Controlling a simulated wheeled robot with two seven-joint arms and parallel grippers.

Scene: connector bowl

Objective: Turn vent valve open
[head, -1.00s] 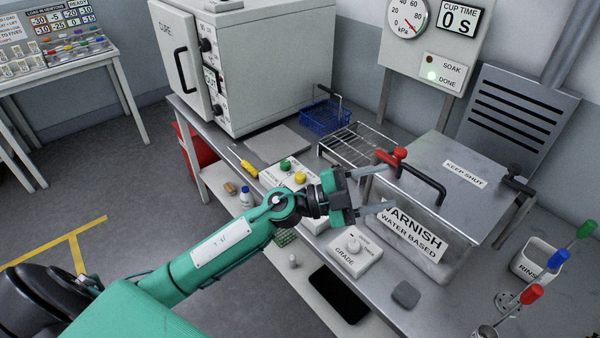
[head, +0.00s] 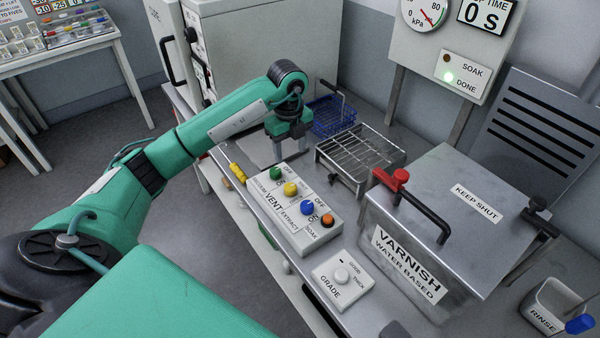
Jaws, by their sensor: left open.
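I cannot tell from the picture which of these is the vent valve. My left gripper (head: 292,150) is open and empty, pointing down over the bench behind the control box. It is apart from the red knob and the control box. My right gripper is not in view.
A blue wire basket (head: 332,117) and a wire rack (head: 360,155) stand right of my left gripper. The cure oven (head: 265,50) is behind it. A grade box (head: 342,280) sits in front of the tank. A black handle (head: 425,222) stands up from the lid.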

